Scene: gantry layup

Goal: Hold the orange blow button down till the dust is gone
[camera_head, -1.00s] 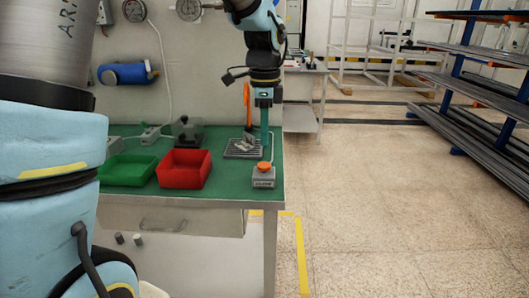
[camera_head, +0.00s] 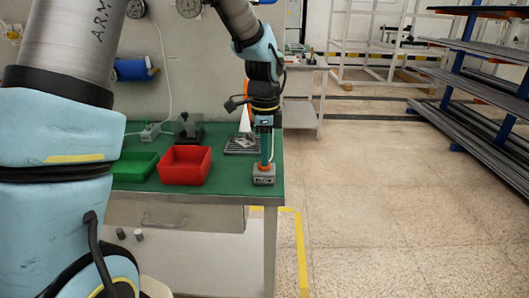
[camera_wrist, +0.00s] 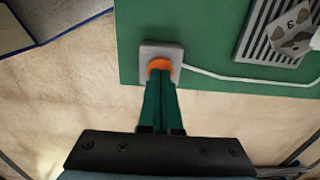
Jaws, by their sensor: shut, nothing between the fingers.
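The orange blow button (camera_wrist: 159,64) sits on a small grey box (camera_head: 263,179) at the front right corner of the green bench. My gripper (camera_head: 265,163) is shut and points down over the button. In the wrist view my gripper's closed green fingertips (camera_wrist: 160,84) overlap the near part of the button. They look to be on it or just above it; I cannot tell whether it is pressed. A metal part (camera_wrist: 292,32) lies on a slatted grille (camera_wrist: 262,35) behind the box.
A red bin (camera_head: 185,165) and a green bin (camera_head: 135,166) stand to the left on the bench (camera_head: 226,181). A white cable (camera_wrist: 235,77) runs from the button box along the bench edge. A rack of long stock (camera_head: 480,110) stands far right. Open floor lies between.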

